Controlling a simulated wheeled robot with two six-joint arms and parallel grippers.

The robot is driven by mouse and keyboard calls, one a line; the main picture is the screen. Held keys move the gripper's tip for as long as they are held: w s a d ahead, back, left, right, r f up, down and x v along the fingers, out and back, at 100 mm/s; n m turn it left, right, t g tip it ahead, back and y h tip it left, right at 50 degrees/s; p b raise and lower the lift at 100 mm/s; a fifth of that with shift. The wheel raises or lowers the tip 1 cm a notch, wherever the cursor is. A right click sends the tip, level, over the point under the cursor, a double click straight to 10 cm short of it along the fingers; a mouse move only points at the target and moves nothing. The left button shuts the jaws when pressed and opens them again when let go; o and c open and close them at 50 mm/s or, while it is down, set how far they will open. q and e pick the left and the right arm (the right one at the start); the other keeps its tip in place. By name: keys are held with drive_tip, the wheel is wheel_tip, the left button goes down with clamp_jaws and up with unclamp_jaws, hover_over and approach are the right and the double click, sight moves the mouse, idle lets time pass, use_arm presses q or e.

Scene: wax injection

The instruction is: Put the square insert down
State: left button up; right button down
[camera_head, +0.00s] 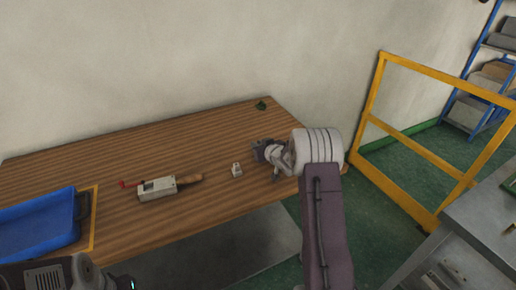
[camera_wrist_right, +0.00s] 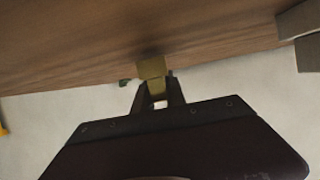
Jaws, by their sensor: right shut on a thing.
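My right gripper (camera_head: 262,150) is over the right part of the wooden table, near its right end. In the right wrist view, the gripper (camera_wrist_right: 158,92) is shut on a small yellowish, square-sided block, the square insert (camera_wrist_right: 152,68). The insert sticks out past the fingertips towards the table top. I cannot tell whether it touches the wood. In the head view the insert is too small and hidden by the gripper to make out. My left gripper is not in view; only part of my left arm shows at the bottom left.
The wooden table (camera_head: 110,160) holds a blue tray (camera_head: 38,222), a pale device box (camera_head: 157,189), a small grey part (camera_head: 236,170) and a small green thing (camera_head: 261,105). A yellow frame (camera_head: 375,180) stands right of the table. Bare wood lies behind the device.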

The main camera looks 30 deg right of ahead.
drive_tip(key=shift+w+f, duration=0.1)
drive_tip(key=shift+f, duration=0.15)
drive_tip(key=shift+f, duration=0.1)
drive_tip(key=c, duration=1.4)
unclamp_jaws()
drive_tip(key=shift+o, duration=0.2)
